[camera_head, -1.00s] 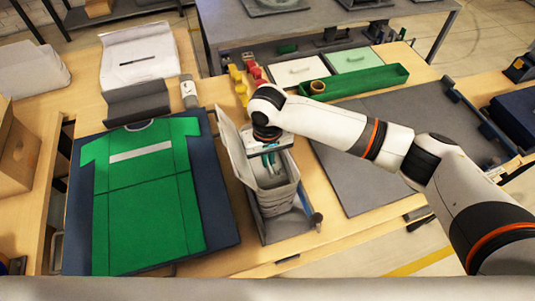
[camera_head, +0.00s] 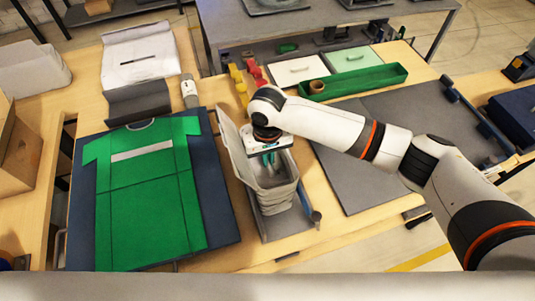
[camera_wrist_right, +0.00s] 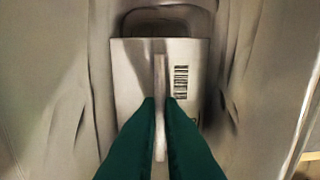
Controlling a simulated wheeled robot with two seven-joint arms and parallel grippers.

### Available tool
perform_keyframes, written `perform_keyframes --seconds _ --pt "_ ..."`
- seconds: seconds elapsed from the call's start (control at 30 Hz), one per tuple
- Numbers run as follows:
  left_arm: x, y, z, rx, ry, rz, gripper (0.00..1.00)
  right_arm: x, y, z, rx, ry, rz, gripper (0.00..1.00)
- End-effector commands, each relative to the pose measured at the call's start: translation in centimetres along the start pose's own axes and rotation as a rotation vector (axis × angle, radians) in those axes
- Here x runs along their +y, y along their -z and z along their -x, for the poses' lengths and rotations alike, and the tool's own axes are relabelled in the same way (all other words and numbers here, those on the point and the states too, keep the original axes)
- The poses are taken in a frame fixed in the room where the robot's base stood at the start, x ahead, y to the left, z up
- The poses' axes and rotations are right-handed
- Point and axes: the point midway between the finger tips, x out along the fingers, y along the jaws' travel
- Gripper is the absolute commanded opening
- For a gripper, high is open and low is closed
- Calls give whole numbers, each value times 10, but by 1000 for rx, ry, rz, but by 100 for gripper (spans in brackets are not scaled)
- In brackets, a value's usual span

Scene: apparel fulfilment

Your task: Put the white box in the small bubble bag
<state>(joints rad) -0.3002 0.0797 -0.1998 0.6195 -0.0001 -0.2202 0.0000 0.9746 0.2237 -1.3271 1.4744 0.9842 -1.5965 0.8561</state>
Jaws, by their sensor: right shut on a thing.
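My right gripper (camera_head: 270,162) points down into the mouth of the pale grey bubble bag (camera_head: 276,200), which stands open in a grey holder (camera_head: 289,224). In the right wrist view, its green fingers (camera_wrist_right: 161,100) are shut on a thin upright ridge of the white box (camera_wrist_right: 135,77), which has a barcode on its right side. The bag's walls (camera_wrist_right: 65,90) surround the box on both sides. In the head view the box cannot be made out inside the bag. The left gripper is not in view.
A green shirt (camera_head: 140,205) lies on a dark blue board to the left. A long green tray (camera_head: 370,80) and white and light green boxes are behind. A grey mat (camera_head: 375,175) lies to the right, under my right arm.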

Motion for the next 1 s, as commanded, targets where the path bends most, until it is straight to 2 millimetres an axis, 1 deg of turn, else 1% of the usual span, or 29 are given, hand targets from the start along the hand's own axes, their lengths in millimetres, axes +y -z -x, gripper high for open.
perform_keyframes --seconds 0.2,0.23,0.3,0.37,0.57,0.7,0.73,1.0 --pt "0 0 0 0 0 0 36 0 0 0 -1 -1 1 0" --pt "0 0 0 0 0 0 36 0 0 0 -1 -1 1 12" --pt "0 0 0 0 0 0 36 0 0 0 -1 0 1 23" --pt "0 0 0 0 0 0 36 0 0 0 -1 0 1 32" --pt "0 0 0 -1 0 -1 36 0 0 0 0 0 1 32" --pt "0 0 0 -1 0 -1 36 0 0 -1 1 1 1 55" --pt "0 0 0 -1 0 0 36 0 0 -1 1 1 1 58" --pt "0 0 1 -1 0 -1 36 0 0 0 1 1 0 58"
